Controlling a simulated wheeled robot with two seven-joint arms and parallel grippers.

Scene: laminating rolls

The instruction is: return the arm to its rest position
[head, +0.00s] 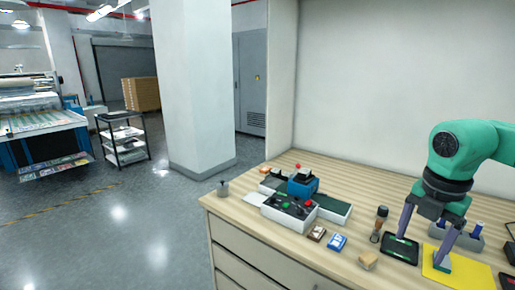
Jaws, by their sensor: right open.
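My right arm comes in from the right edge in the head view, its green wrist bent downward. My right gripper (423,242) points down over the right part of the wooden table (290,224), its two fingers spread apart. One finger tip is over a dark tray (400,250); the other is at a small green block (443,263) on a yellow sheet (462,274). I cannot tell whether that finger touches the block. Nothing shows held between the fingers. My left gripper is not in view.
A blue and grey machine (303,186) with a white control box (287,212) stands on the table's left part.

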